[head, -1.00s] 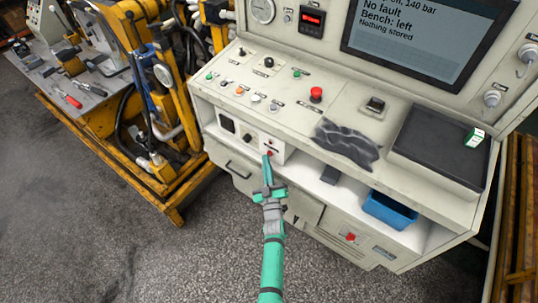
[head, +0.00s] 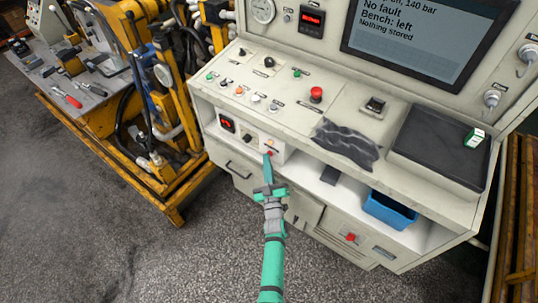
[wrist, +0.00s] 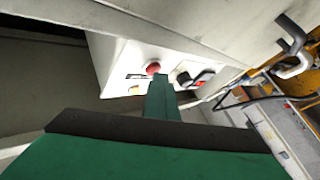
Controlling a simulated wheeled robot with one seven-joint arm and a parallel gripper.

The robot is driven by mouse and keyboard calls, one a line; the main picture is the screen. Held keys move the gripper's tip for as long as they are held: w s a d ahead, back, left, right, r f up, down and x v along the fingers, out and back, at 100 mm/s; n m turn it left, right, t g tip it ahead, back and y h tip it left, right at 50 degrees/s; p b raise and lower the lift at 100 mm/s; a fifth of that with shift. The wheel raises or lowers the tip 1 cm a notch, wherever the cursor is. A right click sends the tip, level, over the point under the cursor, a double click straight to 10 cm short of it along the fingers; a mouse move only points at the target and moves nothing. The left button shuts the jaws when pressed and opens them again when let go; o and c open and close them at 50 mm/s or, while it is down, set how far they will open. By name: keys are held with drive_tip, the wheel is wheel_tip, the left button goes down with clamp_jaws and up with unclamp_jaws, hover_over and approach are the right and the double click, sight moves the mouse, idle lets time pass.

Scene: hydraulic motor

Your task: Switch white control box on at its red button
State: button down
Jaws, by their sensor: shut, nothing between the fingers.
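The white control box (head: 262,139) sits in the open shelf under the console top, at its left end; it also shows in the wrist view (wrist: 112,62). Its red button (head: 270,153) is low on the front face, and in the wrist view the button (wrist: 153,68) stands just beyond my fingertips. An orange light shows above the button. My gripper (head: 267,162) is shut and empty, its tip right at the button; I cannot tell whether they touch.
A larger red button (head: 316,95) and several small knobs stand on the console top above. A blue bin (head: 389,211) and a dark block (head: 330,175) are in the shelf to the right. A yellow-framed machine (head: 165,150) stands to the left. The floor in front is clear.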

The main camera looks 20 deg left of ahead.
drive_tip(key=shift+s, duration=0.2)
drive_tip(key=s+a, duration=0.2)
drive_tip(key=s, duration=0.3)
drive_tip(key=shift+s, duration=0.3)
idle(0.3)
drive_tip(key=shift+a, duration=0.1)
drive_tip(key=s+d+f+m+h, duration=0.15)
drive_tip(key=s+d, duration=0.25)
drive_tip(key=s, duration=0.4)
drive_tip(key=s+d+m+g+h, duration=0.1)
drive_tip(key=s+d+m+h, duration=0.1)
drive_tip(key=s+d, duration=0.35)
drive_tip(key=s+d+f+m+h, duration=0.1)
drive_tip(key=s+d+m+h, duration=0.15)
drive_tip(key=s, duration=0.75)
drive_tip(key=s+d+r+m+g+h, duration=0.1)
drive_tip(key=s+d+r+m, duration=0.1)
drive_tip(key=s+r, duration=0.4)
drive_tip(key=s+d+r+m+g+h, duration=0.1)
drive_tip(key=s+d+r, duration=0.4)
drive_tip(key=s, duration=0.7)
drive_tip(key=shift+s+d+r+m+g, duration=0.3)
drive_tip(key=shift+r+m+g, duration=0.3)
drive_tip(key=shift+r, duration=0.2)
